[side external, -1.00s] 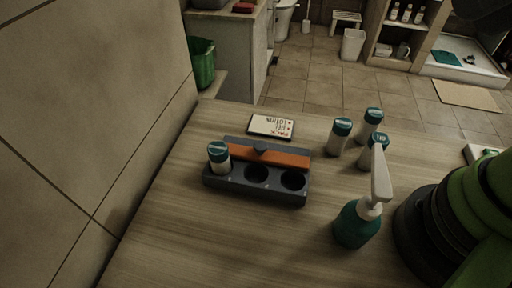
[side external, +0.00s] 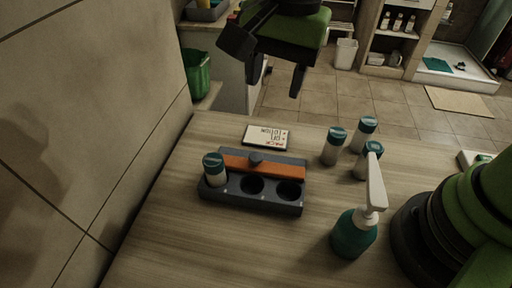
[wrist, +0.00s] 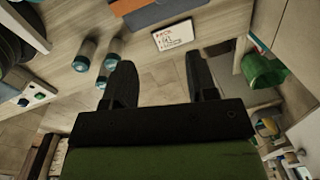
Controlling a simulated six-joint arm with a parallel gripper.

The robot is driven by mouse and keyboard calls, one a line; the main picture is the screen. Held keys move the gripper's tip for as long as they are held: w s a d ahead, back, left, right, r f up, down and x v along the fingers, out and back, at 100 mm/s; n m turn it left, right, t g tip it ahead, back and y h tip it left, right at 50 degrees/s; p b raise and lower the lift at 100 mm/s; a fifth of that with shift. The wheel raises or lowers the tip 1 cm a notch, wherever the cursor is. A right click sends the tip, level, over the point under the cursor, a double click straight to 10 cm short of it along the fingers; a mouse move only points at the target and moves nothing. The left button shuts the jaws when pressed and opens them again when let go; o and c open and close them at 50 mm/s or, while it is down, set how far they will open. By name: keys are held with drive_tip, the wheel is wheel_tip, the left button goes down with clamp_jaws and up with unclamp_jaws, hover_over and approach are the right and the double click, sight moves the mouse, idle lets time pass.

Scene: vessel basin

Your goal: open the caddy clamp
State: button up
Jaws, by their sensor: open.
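The caddy (side external: 252,205) is a dark grey block on the wooden counter. A teal-capped bottle (side external: 214,170) stands in the left hole, and the other two holes look empty. In the wrist view part of the caddy (wrist: 160,14) and the orange bar (wrist: 126,5) show at the top edge. My gripper (side external: 276,85) is open and empty, high above and behind the caddy. It also shows in the wrist view (wrist: 160,80), fingers apart.
Three more teal-capped bottles (side external: 333,147) stand right of the caddy. A teal pump bottle (side external: 355,232) stands in front of them. A card with writing (side external: 266,136) lies behind the caddy. A wall rises on the left, and the counter's front left is clear.

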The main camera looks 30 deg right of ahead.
drive_tip(key=m, duration=0.1)
hover_over(256, 156)
wheel_tip(256, 156, down, 5)
drive_tip(key=shift+g+h, duration=0.3)
drive_tip(key=shift+g, duration=0.1)
wheel_tip(256, 156, down, 10)
drive_tip(key=shift+r, duration=0.1)
